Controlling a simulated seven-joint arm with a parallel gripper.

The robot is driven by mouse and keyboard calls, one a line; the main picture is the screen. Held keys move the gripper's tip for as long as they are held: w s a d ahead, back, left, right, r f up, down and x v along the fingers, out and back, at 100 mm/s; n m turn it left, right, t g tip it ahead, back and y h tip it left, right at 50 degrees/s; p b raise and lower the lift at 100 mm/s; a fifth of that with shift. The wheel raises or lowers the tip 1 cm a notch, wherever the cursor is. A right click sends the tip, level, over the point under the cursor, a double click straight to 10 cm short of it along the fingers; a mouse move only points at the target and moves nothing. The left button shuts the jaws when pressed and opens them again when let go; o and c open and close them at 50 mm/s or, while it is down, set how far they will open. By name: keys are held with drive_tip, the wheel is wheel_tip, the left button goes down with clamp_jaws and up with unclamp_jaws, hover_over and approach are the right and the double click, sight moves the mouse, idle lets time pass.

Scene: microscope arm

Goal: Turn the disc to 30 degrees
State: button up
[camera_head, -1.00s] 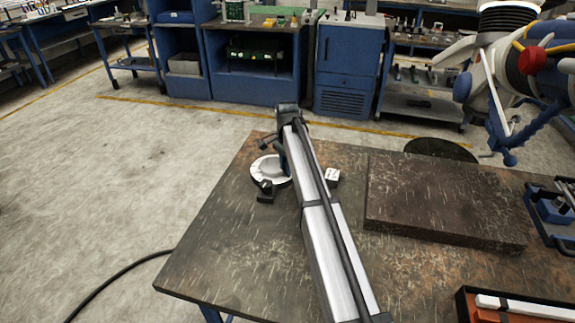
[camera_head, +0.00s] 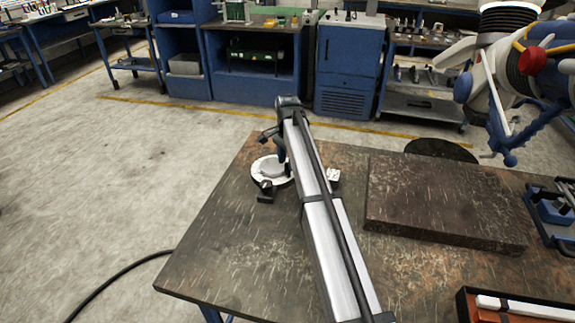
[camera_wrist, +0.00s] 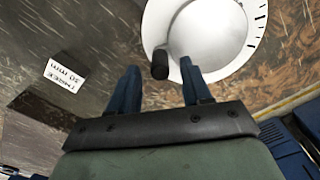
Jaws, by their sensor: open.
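A black peg (camera_wrist: 160,66) stands near the disc's lower-left edge. My gripper (camera_wrist: 160,72) is open, with its two blue fingers on either side of the peg in the picture. I cannot tell whether a finger touches it. A small black bracket (camera_head: 265,191) sits at the disc's front edge.
The table's left front is bare.

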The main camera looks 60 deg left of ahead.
wheel_tip(320, 180, up, 12)
drive_tip(key=shift+f, duration=0.25)
drive_tip(key=shift+w, duration=0.1)
idle(0.5)
